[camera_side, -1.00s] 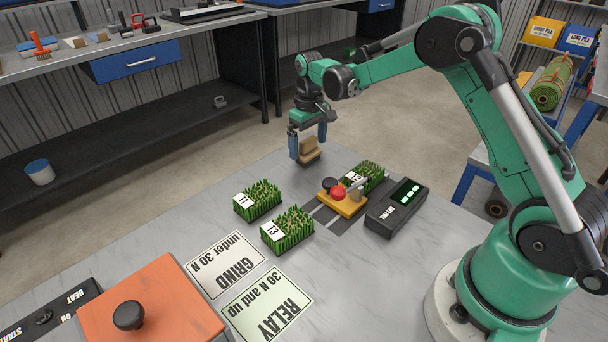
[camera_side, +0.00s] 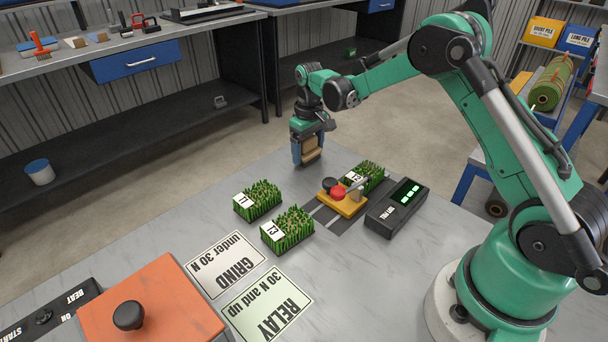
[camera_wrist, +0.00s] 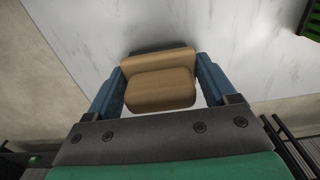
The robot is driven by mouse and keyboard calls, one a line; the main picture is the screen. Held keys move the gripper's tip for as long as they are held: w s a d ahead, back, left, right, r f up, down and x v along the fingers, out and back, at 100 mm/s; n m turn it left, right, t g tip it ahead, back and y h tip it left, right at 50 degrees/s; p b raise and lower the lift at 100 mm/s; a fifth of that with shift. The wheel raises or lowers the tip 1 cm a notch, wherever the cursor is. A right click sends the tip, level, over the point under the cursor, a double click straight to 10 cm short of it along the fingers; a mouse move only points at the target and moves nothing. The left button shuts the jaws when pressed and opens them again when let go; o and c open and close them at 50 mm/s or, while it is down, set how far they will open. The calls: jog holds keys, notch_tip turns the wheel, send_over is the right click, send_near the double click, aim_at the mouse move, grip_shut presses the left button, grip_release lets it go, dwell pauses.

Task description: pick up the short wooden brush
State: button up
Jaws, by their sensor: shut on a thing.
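The short wooden brush (camera_side: 311,146) stands at the far edge of the grey table, its tan wooden body between my gripper's blue fingers. In the wrist view the brush (camera_wrist: 160,88) fills the space between the two fingers, with a dark strip showing beyond the wood. My gripper (camera_side: 309,158) points down and is shut on the brush. It also shows in the wrist view (camera_wrist: 160,90). The brush's underside is mostly hidden, and I cannot tell whether it touches the table.
A yellow fixture with a red knob (camera_side: 338,193) and a dark display box (camera_side: 398,208) stand to the right. The GRIND (camera_side: 226,264) and RELAY (camera_side: 266,305) plates lie nearer. Bare table lies left of the brush.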

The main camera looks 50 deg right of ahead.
notch_tip(320, 180, up, 20)
dwell(0.4)
